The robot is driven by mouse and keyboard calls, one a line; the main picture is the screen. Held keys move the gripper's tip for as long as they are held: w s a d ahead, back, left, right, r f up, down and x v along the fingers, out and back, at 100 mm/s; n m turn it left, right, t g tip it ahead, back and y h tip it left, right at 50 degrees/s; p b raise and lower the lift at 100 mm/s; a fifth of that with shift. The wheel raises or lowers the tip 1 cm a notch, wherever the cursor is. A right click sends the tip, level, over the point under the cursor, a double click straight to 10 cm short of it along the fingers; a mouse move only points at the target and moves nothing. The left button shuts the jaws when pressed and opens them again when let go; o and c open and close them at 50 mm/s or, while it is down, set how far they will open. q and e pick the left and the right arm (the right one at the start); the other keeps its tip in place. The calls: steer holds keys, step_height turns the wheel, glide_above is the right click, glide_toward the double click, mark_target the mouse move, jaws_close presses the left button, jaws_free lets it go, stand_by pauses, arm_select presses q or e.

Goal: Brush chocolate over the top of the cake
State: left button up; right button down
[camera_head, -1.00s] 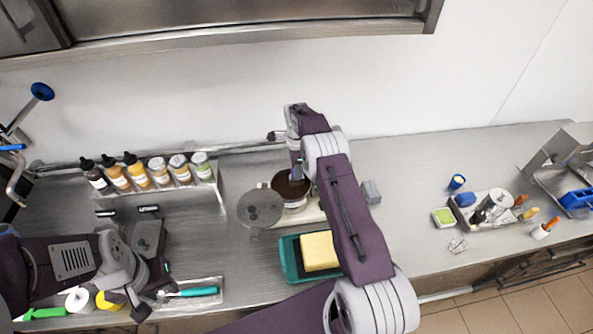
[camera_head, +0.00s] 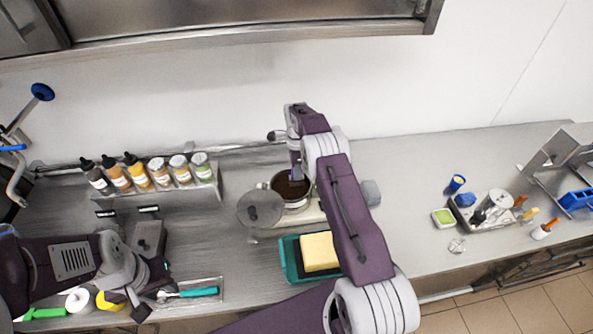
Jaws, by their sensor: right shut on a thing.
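The cake is a pale yellow block (camera_head: 319,251) on a dark sheet in a teal tray (camera_head: 291,262) at the front middle of the counter. A pot of dark chocolate (camera_head: 296,204) stands behind it, with a round grey lid (camera_head: 260,208) at its left. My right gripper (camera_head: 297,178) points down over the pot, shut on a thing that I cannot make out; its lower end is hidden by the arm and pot. My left gripper (camera_head: 150,300) is low at the front left, near a teal-handled tool (camera_head: 193,292); its fingers are hard to make out.
A rack of several bottles and jars (camera_head: 145,178) stands at the back left. A metal tray with cups and brushes (camera_head: 486,211) lies at the right, with a green-filled dish (camera_head: 443,217) beside it. The counter between the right arm and that tray is mostly clear.

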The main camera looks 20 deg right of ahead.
step_height(320, 180, up, 7)
steer(key=p, duration=0.4)
steer(key=shift+f, duration=0.25)
stand_by(0.4)
